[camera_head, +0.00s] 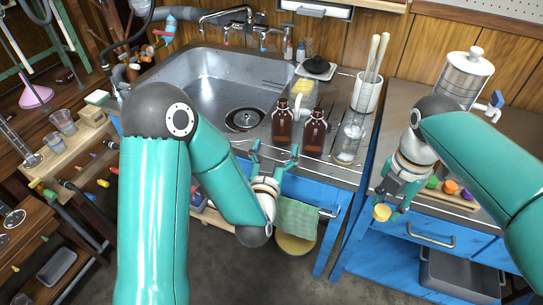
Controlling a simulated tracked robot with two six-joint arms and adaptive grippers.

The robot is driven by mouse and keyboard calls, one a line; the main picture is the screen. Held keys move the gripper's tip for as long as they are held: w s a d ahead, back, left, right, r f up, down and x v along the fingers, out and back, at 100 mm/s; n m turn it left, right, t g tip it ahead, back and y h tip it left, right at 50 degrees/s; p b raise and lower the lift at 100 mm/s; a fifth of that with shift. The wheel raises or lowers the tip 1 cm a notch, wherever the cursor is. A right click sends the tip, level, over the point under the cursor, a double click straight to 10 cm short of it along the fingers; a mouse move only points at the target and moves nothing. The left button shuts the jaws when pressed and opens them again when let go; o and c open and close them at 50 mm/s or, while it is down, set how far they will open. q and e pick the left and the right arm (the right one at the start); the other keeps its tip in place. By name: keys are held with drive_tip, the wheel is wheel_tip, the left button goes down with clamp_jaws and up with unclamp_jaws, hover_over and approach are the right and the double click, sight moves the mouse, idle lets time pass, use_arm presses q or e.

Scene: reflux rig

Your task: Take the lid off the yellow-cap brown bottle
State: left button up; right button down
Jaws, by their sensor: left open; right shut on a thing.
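Two brown bottles stand upright by the front edge of the sink counter, a left one (282,125) and a right one (313,133). I see no yellow cap on either; their tops are too small to make out fully. My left gripper (274,153) is open and empty, just in front of and below the bottles, its fingers pointing toward them. My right gripper (389,206) is shut on a small yellow cap (382,212), held in front of the right-hand blue cabinet, well away from the bottles.
A steel sink (215,85) lies left of the bottles. A glass cylinder (348,143) and a white pot with wooden rods (366,94) stand to their right. A green towel (297,218) hangs below the counter. A wooden tray with coloured caps (451,198) lies beyond my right gripper.

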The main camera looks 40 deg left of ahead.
sight(387, 207)
wheel_tip(387, 207, up, 9)
drive_tip(key=p, duration=0.8)
drive_tip(key=shift+f, duration=0.2)
use_arm(q)
drive_tip(key=p+v, duration=0.1)
drive_tip(key=v, duration=0.1)
drive_tip(key=shift+s+d, duration=0.2)
drive_tip(key=shift+s, duration=0.1)
use_arm(e)
drive_tip(key=shift+r, duration=0.4)
